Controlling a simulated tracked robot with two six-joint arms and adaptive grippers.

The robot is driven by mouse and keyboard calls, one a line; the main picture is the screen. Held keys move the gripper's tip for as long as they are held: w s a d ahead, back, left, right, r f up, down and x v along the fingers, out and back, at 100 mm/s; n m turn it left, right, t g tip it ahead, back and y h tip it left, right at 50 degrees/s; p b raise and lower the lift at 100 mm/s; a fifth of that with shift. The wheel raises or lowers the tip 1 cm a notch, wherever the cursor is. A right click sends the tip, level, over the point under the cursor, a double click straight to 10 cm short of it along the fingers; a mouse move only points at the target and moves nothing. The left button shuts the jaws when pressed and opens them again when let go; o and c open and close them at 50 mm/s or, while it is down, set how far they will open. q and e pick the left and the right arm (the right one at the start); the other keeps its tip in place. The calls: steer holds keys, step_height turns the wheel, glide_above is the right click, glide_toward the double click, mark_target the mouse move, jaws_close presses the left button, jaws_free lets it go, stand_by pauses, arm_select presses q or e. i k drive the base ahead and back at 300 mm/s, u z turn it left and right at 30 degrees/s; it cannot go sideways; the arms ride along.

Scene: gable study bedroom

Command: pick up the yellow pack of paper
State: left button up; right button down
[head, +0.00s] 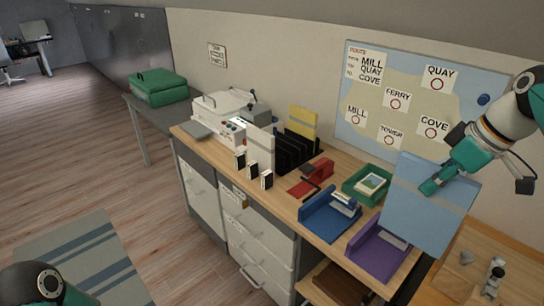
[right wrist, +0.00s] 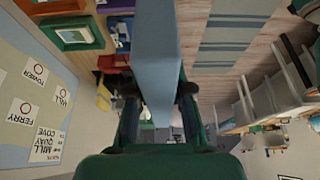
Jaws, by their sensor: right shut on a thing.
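The yellow pack of paper (head: 302,122) stands upright at the back of the black slotted rack (head: 292,154) on the wooden counter, its lower part hidden by the rack. My right gripper (head: 430,187) is well to the right of it, shut on a light blue pack (head: 408,222). This blue pack is held upright above the right end of the counter, and it fills the middle of the right wrist view (right wrist: 157,50), between the fingers. My left gripper is not in view; only part of my left arm shows at the lower left.
A white pack (head: 259,143) stands at the rack's left end. A white machine (head: 222,105) stands left. A map board (head: 420,95) hangs behind.

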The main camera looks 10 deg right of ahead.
mark_target(303, 121)
steer(key=i, duration=1.1)
steer(key=z, duration=0.05)
